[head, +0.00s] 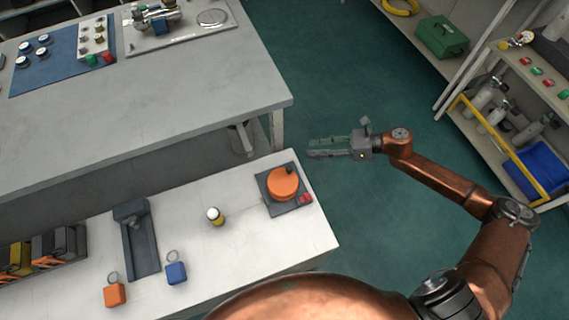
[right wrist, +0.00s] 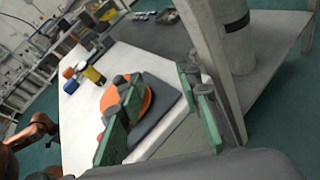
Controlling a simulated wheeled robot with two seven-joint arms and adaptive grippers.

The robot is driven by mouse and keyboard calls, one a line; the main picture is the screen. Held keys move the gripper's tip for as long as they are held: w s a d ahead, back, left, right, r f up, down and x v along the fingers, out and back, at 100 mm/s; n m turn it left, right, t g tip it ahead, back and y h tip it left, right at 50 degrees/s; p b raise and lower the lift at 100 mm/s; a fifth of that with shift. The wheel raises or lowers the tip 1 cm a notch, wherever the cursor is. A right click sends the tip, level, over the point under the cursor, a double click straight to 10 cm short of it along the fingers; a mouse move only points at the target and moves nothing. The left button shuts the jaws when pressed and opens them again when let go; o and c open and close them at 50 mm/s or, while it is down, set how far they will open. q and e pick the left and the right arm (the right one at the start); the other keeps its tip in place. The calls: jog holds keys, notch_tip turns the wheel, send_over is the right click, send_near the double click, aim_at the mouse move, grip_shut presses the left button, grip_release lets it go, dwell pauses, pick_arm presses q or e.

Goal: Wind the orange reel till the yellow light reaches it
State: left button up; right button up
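The orange reel (head: 283,183) sits on a dark square base (head: 268,203) near the right end of the white bench, with a dark knob (head: 290,170) on its top and a red part (head: 306,198) at the base corner. A small yellow cylinder with a white top (head: 215,217) stands left of it; I cannot tell whether it is the yellow light. No cord shows. My right gripper (head: 311,147) is open and empty, off the bench end, above and right of the reel in the head view. In the right wrist view the reel (right wrist: 148,100) shows between its green fingers. My left gripper is out of view.
A dark tray (head: 138,245), a blue tagged block (head: 176,273) and an orange one (head: 115,294) lie on the bench's left part. A larger grey table (head: 150,105) stands behind, its leg (head: 277,130) close to the reel.

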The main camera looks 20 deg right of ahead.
aim_at(291, 168)
jog(key=s+a+n+g+b, duration=0.1)
jog(key=a+n, duration=0.1)
jog(key=s+a+n+g+b, duration=0.1)
jog(key=a+n, duration=0.1)
jog(key=a, duration=0.1)
jog(key=s+a+n+g+b, duration=0.1)
jog(key=s+a+n, duration=0.1)
jog(key=a, duration=0.1)
jog(key=shift+a+f+g, duration=0.15)
jog(key=shift+f+g, duration=0.1)
jog(key=shift+g, duration=0.05)
jog(key=shift+b+x, duration=0.5)
jog(key=shift+x, duration=0.45)
jog(key=shift+w+a, duration=0.15)
jog(key=shift+a, duration=0.25)
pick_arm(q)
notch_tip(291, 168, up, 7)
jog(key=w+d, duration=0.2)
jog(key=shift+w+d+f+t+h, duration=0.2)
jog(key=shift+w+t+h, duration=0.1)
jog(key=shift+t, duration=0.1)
pick_arm(e)
jog(key=shift+c, duration=0.7)
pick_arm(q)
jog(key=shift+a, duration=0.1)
pick_arm(e)
grip_shut()
